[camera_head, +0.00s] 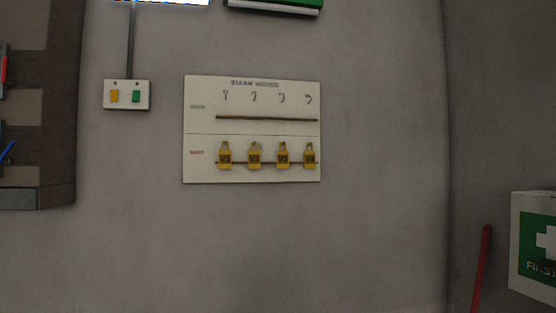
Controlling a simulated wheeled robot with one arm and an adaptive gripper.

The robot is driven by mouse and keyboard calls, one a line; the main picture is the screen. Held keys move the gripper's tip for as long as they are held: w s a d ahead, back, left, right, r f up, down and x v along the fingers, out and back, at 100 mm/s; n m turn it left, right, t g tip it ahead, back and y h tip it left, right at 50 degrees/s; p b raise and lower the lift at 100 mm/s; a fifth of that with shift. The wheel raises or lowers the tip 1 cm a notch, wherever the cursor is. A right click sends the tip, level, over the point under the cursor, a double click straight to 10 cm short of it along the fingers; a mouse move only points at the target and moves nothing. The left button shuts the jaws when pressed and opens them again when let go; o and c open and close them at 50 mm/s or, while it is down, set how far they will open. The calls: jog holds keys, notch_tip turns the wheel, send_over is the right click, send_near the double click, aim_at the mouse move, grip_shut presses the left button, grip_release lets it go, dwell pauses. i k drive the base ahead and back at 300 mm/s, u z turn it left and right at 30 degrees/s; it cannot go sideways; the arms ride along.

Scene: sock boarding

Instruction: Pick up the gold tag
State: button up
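Several gold tags hang in a row on the lower half of a white wall board (205,122). From left to right I see a first gold tag (225,158), a second gold tag (255,158), a third gold tag (283,157) and a last gold tag (309,157). A dark rail runs behind or across their lower part. The upper row of the board shows small empty hooks above another dark rail. The writing on the tags is too small to read. My gripper is not in view.
A switch plate (126,95) with a yellow and a green button is left of the board. A dark shelf unit (45,100) stands at the left edge. A first aid box (533,245) and a red bar (481,268) are at lower right. The wall below the board is bare.

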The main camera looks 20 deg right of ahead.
aim_at(309, 156)
jog(key=i, duration=0.85)
jog(key=z, duration=0.2)
